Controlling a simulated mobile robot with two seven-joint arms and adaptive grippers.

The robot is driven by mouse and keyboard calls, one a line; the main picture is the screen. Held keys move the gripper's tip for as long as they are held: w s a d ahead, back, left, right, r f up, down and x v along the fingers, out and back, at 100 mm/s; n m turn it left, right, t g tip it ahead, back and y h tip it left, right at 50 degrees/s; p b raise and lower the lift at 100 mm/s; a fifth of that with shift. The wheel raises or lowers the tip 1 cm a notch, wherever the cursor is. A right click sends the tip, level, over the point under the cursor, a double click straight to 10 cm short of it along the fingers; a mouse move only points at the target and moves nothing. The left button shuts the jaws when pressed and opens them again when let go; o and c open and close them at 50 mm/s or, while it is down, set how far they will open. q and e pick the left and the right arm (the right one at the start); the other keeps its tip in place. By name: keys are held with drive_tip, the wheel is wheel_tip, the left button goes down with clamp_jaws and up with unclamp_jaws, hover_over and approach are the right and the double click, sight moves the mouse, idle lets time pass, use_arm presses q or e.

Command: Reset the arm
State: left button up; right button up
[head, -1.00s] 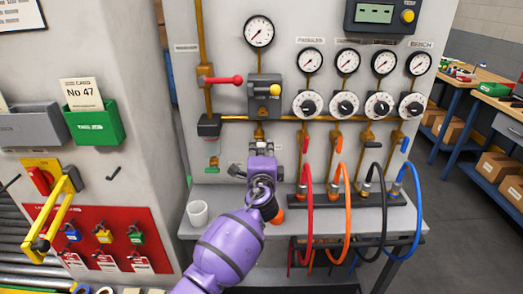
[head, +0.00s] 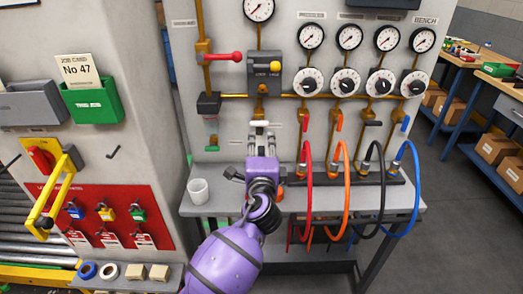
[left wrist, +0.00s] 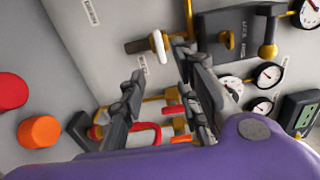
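My left gripper (head: 259,137) is in front of the wall panel, at the end of my purple arm. In the left wrist view its two dark fingers (left wrist: 158,88) stand apart with a gap between them, and I see nothing held there. A white-ended handle (head: 259,123) on the panel shows just beyond the fingertips in the head view. A white-ended part also shows past the fingers in the left wrist view (left wrist: 158,45). My right gripper is in neither view.
A bench shelf (head: 235,206) juts out below the panel, with a white cup (head: 198,190) at its left. Red, orange, black and blue hoses (head: 307,215) loop on the right. A yellow handle (head: 52,195) sticks out at the left. Grey floor (head: 460,240) is clear at right.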

use_arm(q)
drive_tip(key=shift+s, duration=1.1)
